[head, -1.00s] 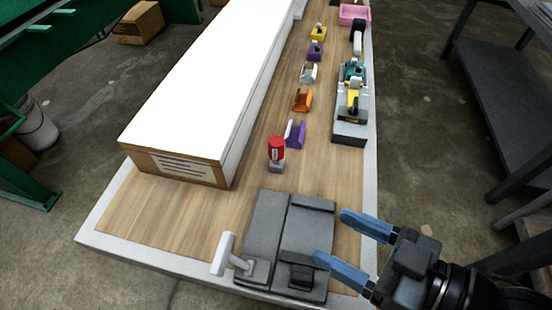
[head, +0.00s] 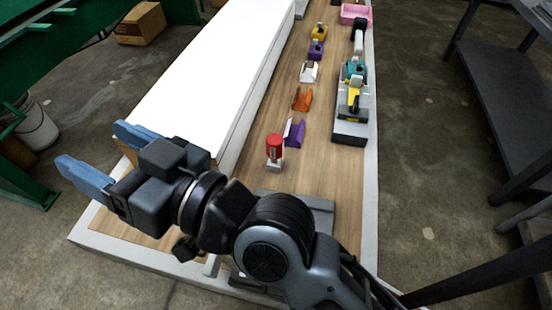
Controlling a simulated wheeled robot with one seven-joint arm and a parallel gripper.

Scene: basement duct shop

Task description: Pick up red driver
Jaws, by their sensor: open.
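The red driver (head: 274,147) stands upright in a small grey holder (head: 274,167) on the wooden bench top, right of the big white-topped box. Only its red handle with a pale label shows clearly. My gripper (head: 104,152) is open and empty, with its blue fingers pointing left. My arm crosses the near end of the bench in front of the driver.
The long white-topped box (head: 215,75) fills the bench's left side. Purple (head: 294,134), orange (head: 302,99) and white (head: 309,72) holders line up behind the driver. A grey tray (head: 350,128) with tools stands at right.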

